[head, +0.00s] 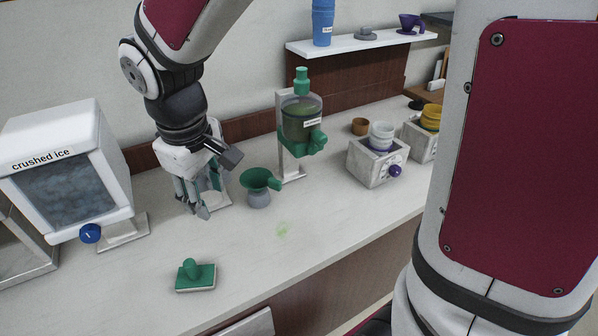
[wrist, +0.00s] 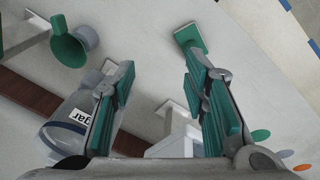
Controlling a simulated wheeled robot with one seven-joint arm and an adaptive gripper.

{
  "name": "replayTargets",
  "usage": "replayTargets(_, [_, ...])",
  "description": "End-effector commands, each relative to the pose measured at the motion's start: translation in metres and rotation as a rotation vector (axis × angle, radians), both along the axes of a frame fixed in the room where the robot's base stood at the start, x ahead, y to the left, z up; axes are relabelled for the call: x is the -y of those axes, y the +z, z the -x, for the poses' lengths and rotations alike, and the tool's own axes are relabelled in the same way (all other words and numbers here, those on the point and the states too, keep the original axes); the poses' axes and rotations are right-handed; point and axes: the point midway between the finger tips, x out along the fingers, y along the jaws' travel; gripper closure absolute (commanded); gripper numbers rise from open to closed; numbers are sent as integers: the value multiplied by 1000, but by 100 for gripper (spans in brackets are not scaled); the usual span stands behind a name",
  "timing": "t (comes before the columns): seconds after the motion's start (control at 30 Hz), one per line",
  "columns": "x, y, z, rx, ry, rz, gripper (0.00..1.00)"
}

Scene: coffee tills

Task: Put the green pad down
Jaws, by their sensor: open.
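The green pad (head: 196,276), with a knob-like handle on top and a pale underside, rests on the counter at the lower left in the head view. It also shows in the wrist view (wrist: 190,36), beyond the fingertips. My gripper (head: 202,208) is open, with its green-lined fingers apart and nothing between them. It is over the counter behind the pad, between the crushed ice machine and the green funnel. In the wrist view the open fingers (wrist: 165,75) frame bare counter.
A crushed ice machine (head: 62,170) stands left of my gripper. A green funnel on a grey base (head: 258,190) and a green-tapped dispenser (head: 302,120) stand to its right. A small faint green patch (head: 282,231) marks the counter. The front counter around the pad is mostly clear.

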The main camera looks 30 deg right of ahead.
Motion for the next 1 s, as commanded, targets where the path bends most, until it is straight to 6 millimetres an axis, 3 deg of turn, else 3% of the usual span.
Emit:
replayTargets(0.03, [14,17,10,35,-50,-3,59])
replayTargets(0.2, [52,57,48,126,-211,-34,59])
replayTargets(0.4, [84,86,99,228,-391,-106,59])
replayTargets(0.53, [97,94,127,278,-478,-159,59])
replayTargets(0.7, [104,96,147,312,-541,-206,59])
replayTargets(1.0, [105,97,152,318,-556,-217,59])
